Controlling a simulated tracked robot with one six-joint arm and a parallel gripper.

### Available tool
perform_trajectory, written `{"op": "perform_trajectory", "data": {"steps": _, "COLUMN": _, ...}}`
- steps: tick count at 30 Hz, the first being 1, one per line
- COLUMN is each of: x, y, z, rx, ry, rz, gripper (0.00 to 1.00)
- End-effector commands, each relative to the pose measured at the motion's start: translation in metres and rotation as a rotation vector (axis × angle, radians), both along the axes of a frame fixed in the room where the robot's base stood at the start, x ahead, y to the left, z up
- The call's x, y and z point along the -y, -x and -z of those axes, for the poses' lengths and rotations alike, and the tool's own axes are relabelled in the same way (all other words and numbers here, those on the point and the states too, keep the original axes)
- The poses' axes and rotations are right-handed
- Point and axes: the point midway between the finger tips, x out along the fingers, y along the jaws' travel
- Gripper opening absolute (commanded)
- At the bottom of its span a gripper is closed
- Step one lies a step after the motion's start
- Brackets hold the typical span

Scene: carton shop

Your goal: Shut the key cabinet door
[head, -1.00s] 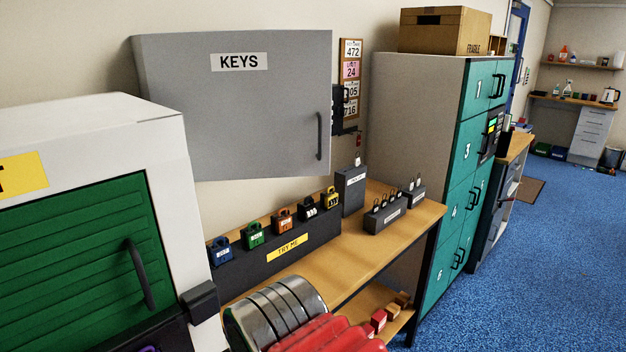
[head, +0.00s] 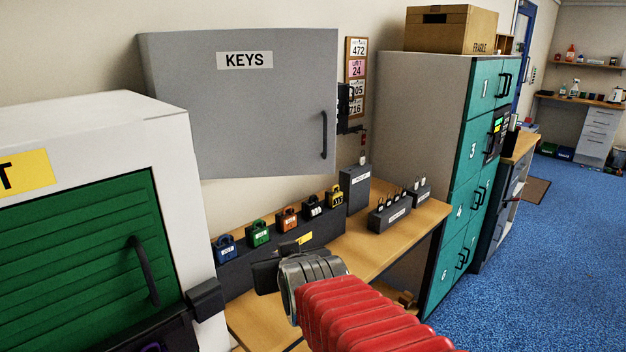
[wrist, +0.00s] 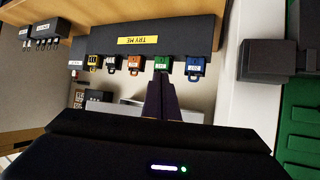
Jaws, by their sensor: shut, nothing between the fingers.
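The key cabinet's grey door (head: 240,110) carries a KEYS label and hangs on the wall at the upper left in the head view. Its dark upright handle (head: 324,135) is near the right edge. I cannot tell how far the door stands from its frame. My gripper (head: 286,249) is below the door, over the bench and in front of the padlock display, apart from the door and handle. In the wrist view its fingers (wrist: 161,76) are together and empty, in front of the padlock row, in an upside-down picture.
The padlock display (head: 325,237) stands on the wooden bench (head: 415,218). A white cabinet with a green shutter (head: 80,245) is close on the left. Teal lockers (head: 470,155) stand right of the bench. Blue floor (head: 540,250) is clear at right.

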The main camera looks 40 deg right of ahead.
Motion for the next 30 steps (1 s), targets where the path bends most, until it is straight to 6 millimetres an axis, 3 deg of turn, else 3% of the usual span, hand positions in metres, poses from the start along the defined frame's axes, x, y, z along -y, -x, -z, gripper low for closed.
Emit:
{"op": "perform_trajectory", "data": {"steps": 1, "x": 0.017, "y": -0.004, "z": -0.004, "rx": 0.037, "ry": 0.014, "rz": 0.032, "gripper": 0.0}}
{"op": "perform_trajectory", "data": {"steps": 9, "x": 0.095, "y": -0.019, "z": -0.038, "rx": 0.278, "ry": 0.113, "rz": 0.142, "gripper": 0.0}}
{"op": "perform_trajectory", "data": {"steps": 15, "x": 0.136, "y": -0.014, "z": -0.06, "rx": 0.414, "ry": 0.184, "rz": 0.198, "gripper": 0.0}}
{"op": "perform_trajectory", "data": {"steps": 20, "x": 0.147, "y": -0.011, "z": -0.068, "rx": 0.46, "ry": 0.208, "rz": 0.212, "gripper": 0.0}}
{"op": "perform_trajectory", "data": {"steps": 30, "x": 0.147, "y": -0.012, "z": -0.069, "rx": 0.463, "ry": 0.208, "rz": 0.21, "gripper": 0.0}}
